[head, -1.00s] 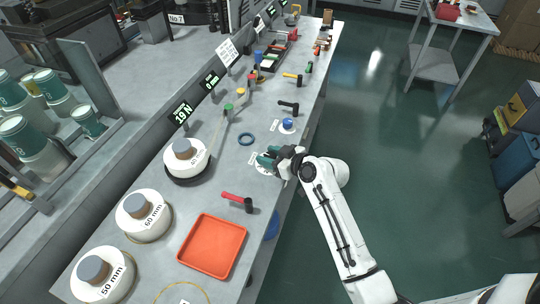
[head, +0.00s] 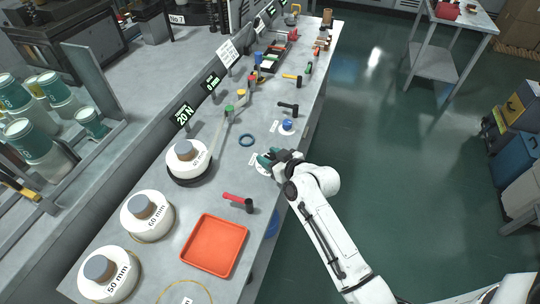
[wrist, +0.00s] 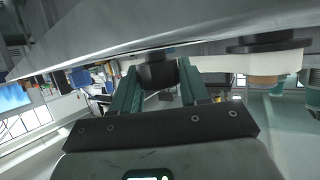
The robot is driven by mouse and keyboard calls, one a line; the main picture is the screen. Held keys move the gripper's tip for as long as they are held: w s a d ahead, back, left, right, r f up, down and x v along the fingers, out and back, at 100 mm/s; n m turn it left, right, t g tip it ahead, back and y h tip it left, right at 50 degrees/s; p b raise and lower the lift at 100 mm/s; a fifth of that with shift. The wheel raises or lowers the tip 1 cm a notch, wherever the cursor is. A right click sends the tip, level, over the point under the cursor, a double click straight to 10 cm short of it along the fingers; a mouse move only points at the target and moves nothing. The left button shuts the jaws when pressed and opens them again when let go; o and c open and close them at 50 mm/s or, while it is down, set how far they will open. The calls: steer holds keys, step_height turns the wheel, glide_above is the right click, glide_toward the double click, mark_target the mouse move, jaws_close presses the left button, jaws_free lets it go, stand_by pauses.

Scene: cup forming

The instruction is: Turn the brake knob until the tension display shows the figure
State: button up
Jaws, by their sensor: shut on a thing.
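The tension display (head: 184,114) in the head view reads 20 N in green on black. My gripper (head: 267,160) is at the right part of the bench, beside a small white label. In the wrist view its two green fingers (wrist: 157,88) are shut on a dark round knob (wrist: 157,73), one finger on each side. In the head view my gripper hides most of this knob. A second display (head: 211,82) farther back reads about 0 mm.
A red-handled hammer (head: 238,201) and an orange tray (head: 214,246) lie nearer. White spools (head: 187,157) stand along the left side. Green floor is open to the right.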

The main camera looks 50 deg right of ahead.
steer(key=o, duration=1)
steer(key=shift+c, duration=0.2)
steer(key=b+v, duration=0.1)
steer(key=v, duration=0.9)
steer(key=shift+s+r, duration=0.2)
steer(key=shift+s, duration=0.15)
steer(key=shift+f, duration=0.1)
